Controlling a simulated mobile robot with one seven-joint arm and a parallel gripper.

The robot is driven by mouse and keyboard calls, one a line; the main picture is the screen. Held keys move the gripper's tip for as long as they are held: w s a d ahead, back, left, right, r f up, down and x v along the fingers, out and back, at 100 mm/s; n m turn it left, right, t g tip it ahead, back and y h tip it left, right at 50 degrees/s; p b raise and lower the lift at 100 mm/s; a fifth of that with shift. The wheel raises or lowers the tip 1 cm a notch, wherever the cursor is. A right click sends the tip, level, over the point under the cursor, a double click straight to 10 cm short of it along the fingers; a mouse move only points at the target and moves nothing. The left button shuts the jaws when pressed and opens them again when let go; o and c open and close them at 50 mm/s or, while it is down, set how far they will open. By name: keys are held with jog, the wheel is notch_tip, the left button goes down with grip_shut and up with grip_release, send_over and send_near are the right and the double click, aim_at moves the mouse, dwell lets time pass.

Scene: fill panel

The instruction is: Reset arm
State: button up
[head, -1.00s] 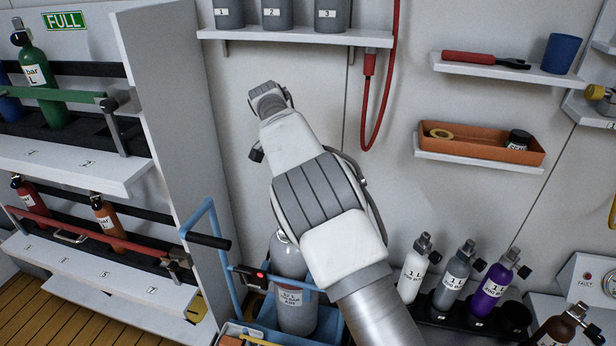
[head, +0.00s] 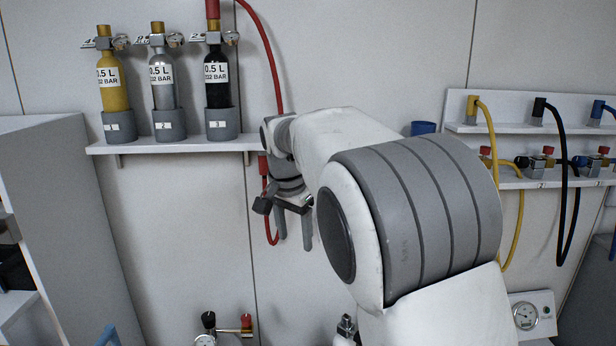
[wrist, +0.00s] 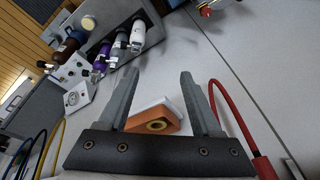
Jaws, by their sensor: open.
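My gripper (head: 295,232) hangs in front of the wall panel in the head view, just below the right end of the bottle shelf, its fingers pointing down. In the wrist view my gripper (wrist: 150,95) is open, with its two grey fingers spread apart and nothing held between them. An orange tray (wrist: 158,118) with a yellow ring on it shows beyond and between the fingers. My arm is bent across the middle of the head view and hides much of the wall behind it.
A shelf (head: 180,145) holds yellow, grey and black bottles. A red hose (head: 275,70) runs down close to my gripper. Yellow and black hoses hang from a rack (head: 540,130) at the right. A blue cup (head: 423,128) shows behind my arm. The wall left of my gripper is clear.

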jog(key=s+d+r+n+p, duration=0.1)
jog(key=s+d+r, duration=0.4)
jog(key=s+d, duration=0.2)
jog(key=s+d+n+t+p, duration=0.1)
jog(key=s+d, duration=0.4)
jog(key=s, duration=0.6)
jog(key=s+d+n+t+p, duration=0.1)
jog(key=s+d+n, duration=0.3)
jog(key=s, duration=0.8)
jog(key=shift+d+f+n+t+y+p, duration=0.3)
jog(key=shift+d+f+t+p, duration=0.1)
jog(key=shift+p, duration=0.4)
jog(key=shift+s+f, duration=0.15)
jog(key=shift+s, duration=0.1)
jog(key=shift+c, duration=1.3)
jog(key=shift+a, duration=0.1)
